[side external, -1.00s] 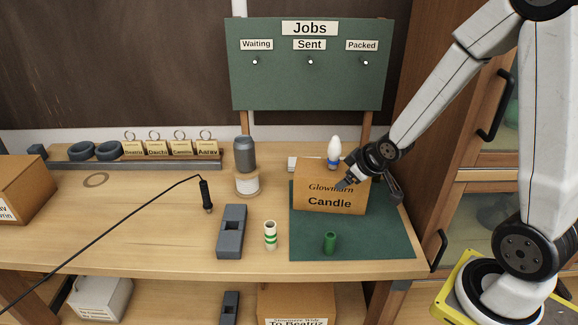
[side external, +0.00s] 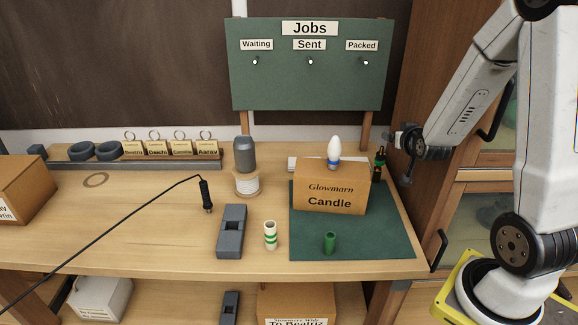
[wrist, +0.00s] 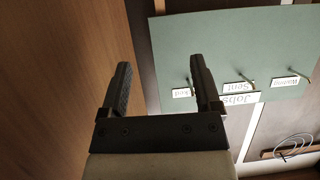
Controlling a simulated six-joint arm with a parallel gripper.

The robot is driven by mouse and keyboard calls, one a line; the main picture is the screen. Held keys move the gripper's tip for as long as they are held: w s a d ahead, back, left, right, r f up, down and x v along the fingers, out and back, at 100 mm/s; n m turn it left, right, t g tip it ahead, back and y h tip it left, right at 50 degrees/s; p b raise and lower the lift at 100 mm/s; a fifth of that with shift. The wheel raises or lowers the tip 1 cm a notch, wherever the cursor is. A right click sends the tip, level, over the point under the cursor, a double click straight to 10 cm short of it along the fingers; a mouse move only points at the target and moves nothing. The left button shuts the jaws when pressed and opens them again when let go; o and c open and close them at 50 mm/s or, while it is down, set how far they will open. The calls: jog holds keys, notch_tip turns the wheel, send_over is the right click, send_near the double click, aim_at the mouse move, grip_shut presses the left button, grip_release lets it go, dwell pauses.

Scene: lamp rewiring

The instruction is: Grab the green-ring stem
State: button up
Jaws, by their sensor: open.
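The green-ring stem (side external: 270,236) is a short white cylinder with green bands. It stands upright on the bench, just left of the green mat (side external: 390,241). My gripper (side external: 390,138) is raised at the right behind the mat, well away from the stem. In the wrist view my gripper (wrist: 160,66) has its two fingers apart with nothing between them. The stem does not show in the wrist view.
A Candle box (side external: 330,197) stands on the mat with a white bulb (side external: 334,150) at its top. A plain green cylinder (side external: 330,243) stands in front. A grey block (side external: 231,232) lies left of the stem. A jobs board (side external: 308,85) stands behind.

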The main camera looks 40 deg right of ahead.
send_near(381, 154)
jog(key=shift+w+d+f, duration=0.3)
jog(key=shift+d, duration=0.15)
jog(key=shift+x, duration=1.35)
jog(key=shift+x, duration=2.55)
grip_shut()
